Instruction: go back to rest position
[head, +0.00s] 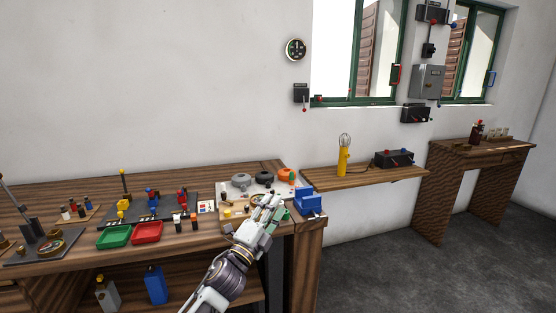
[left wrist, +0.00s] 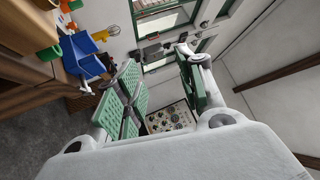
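My left gripper (head: 270,211) is in front of the right end of the workbench in the head view, its arm coming up from the bottom edge. In the left wrist view its two green-padded fingers (left wrist: 158,62) stand apart with a clear gap and nothing between them. The gripper hides part of the light board (head: 228,212) and some bench top behind it. My right gripper shows in neither view.
The workbench (head: 40,192) holds a green tray (head: 114,237), a red tray (head: 147,232) and a blue bin (head: 309,205). A wall shelf (head: 365,181) carries a yellow-handled whisk-like tool (head: 343,162). A side table (head: 434,200) stands right. Grey floor (head: 390,275) is clear.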

